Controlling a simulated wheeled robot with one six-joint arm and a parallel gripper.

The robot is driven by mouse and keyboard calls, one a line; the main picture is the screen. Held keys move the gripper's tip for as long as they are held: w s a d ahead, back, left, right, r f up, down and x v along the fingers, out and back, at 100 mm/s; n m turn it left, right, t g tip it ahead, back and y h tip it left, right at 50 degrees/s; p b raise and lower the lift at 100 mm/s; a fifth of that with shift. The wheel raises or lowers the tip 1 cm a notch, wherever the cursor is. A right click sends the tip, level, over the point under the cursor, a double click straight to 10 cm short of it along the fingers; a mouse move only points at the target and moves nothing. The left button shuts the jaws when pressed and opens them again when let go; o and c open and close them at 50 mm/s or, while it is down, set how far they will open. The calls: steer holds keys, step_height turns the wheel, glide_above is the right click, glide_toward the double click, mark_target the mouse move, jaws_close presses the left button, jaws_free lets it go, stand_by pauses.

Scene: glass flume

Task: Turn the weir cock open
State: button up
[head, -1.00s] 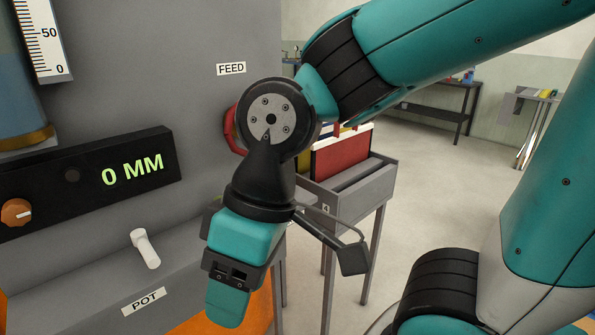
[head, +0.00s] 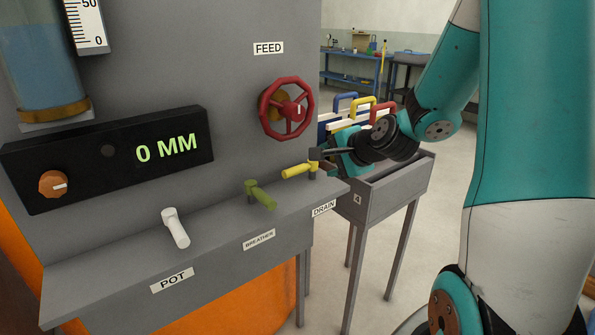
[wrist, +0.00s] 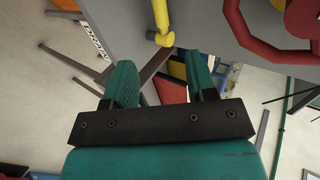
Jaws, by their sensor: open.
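Three cocks stand on the grey ledge: a white one (head: 176,230) above the label POT, a green one (head: 262,197) above BREATHER, and a yellow one (head: 296,171) near DRAIN. I see no label reading weir. The white and green handles point toward the ledge's front; the yellow handle points left along the ledge. My gripper (head: 322,160) is at the yellow cock's right end, partly hidden in the head view. In the wrist view my gripper (wrist: 160,68) is open and empty, with the yellow cock (wrist: 161,22) just beyond its fingertips.
A red handwheel (head: 286,108) under the label FEED is on the panel close above my gripper. A display (head: 165,148) reads 0 MM, with an orange knob (head: 53,184) beside it. A grey stand (head: 385,190) with coloured-handled items is behind my gripper.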

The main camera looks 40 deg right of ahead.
mark_target(297, 170)
steer(key=p+x, duration=0.1)
steer(key=x, duration=1.4)
steer(key=shift+a, duration=0.1)
jaws_close()
